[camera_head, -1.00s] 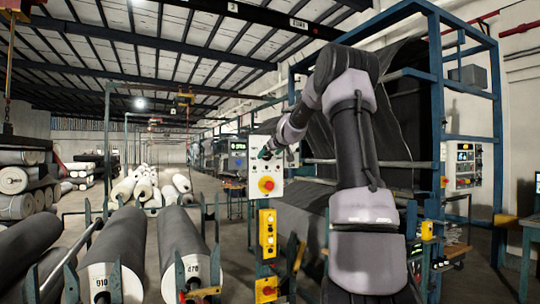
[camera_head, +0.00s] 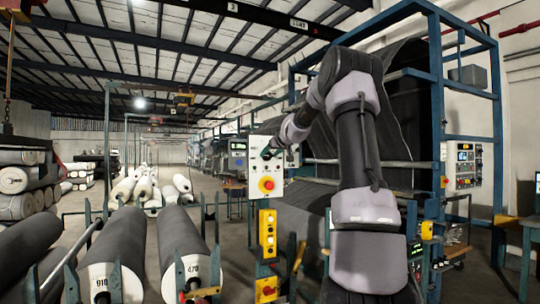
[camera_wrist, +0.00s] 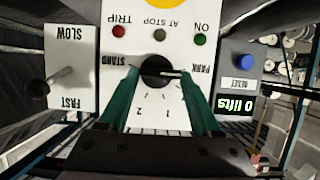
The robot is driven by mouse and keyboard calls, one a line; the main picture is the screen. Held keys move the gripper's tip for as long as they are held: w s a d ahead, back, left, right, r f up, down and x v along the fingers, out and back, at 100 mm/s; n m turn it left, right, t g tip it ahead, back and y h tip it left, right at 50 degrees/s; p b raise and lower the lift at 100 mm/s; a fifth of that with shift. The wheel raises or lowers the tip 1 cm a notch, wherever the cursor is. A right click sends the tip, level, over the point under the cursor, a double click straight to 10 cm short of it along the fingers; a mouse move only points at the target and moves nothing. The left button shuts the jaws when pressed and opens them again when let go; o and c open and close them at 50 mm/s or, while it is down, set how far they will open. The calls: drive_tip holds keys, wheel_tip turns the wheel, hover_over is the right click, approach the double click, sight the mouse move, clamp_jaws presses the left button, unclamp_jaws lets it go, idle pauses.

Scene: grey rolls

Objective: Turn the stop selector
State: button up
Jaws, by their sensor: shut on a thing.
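The stop selector (camera_wrist: 157,68) is a dark round knob on a white panel, seen upside down in the wrist view. Labels STAND and PARK flank it, and a scale with 1 and 2 lies on the gripper side. A thin pale mark on the knob appears to point right, toward PARK. My gripper (camera_wrist: 160,75) has its green fingers on either side of the knob and is shut on it. In the head view my gripper (camera_head: 268,154) is at the white control box (camera_head: 256,168); the knob itself is hard to make out there.
A red button on yellow (camera_head: 266,184) sits just below my gripper. A SLOW/FAST lever (camera_wrist: 38,88) and a blue RESET button (camera_wrist: 243,61) flank the selector. Grey rolls (camera_head: 184,241) lie at left; a blue frame (camera_head: 440,120) stands at right.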

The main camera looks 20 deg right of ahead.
drive_tip(key=m+y, duration=0.2)
drive_tip(key=m, duration=0.2)
drive_tip(key=d+m+t+y, duration=0.1)
drive_tip(key=m+y, duration=0.1)
drive_tip(key=m, duration=0.2)
drive_tip(key=m+t+y, duration=0.1)
drive_tip(key=m+y, duration=0.1)
drive_tip(key=m, duration=0.2)
drive_tip(key=shift+d+f+y, duration=0.3)
drive_tip(key=shift+f, duration=0.1)
drive_tip(key=m, duration=0.1)
drive_tip(key=m+t, duration=0.1)
drive_tip(key=m, duration=0.1)
drive_tip(key=m+t, duration=0.1)
drive_tip(key=m, duration=0.1)
drive_tip(key=shift+d+f+y, duration=0.1)
drive_tip(key=shift+f+y, duration=0.2)
drive_tip(key=shift+m, duration=0.3)
drive_tip(key=o, duration=1.4)
drive_tip(key=shift+s, duration=0.1)
